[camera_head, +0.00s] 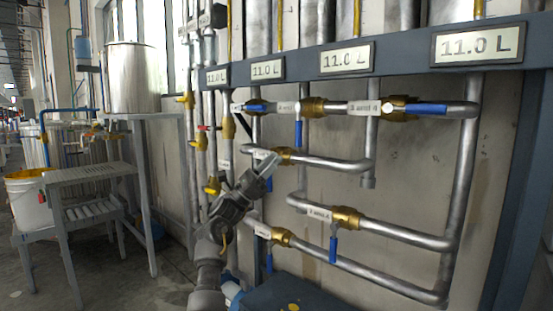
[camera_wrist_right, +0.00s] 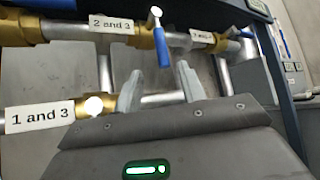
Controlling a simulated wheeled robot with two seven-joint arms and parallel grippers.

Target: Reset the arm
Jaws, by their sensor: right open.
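My right gripper (camera_head: 268,162) is raised in front of the pipework in the head view. Its two fingers stand apart with nothing between them in the wrist view (camera_wrist_right: 160,88). The fingertips overlap the area beside a brass valve (camera_head: 283,156). In the wrist view, a brass valve (camera_wrist_right: 95,104) with a "1 and 3" label (camera_wrist_right: 40,117) lies left of the fingers. A "2 and 3" valve (camera_wrist_right: 150,36) with a hanging blue handle (camera_wrist_right: 162,50) lies beyond them. I cannot tell whether the gripper touches anything. My left gripper is not in view.
Several valves with blue handles, such as this horizontal one (camera_head: 425,109) and this hanging one (camera_head: 333,249), sit on the pipes. Displays above read 11.0 L (camera_head: 478,45). A grey table (camera_head: 90,173), a white bucket (camera_head: 28,205) and a metal tank (camera_head: 131,78) stand left. Floor shows between.

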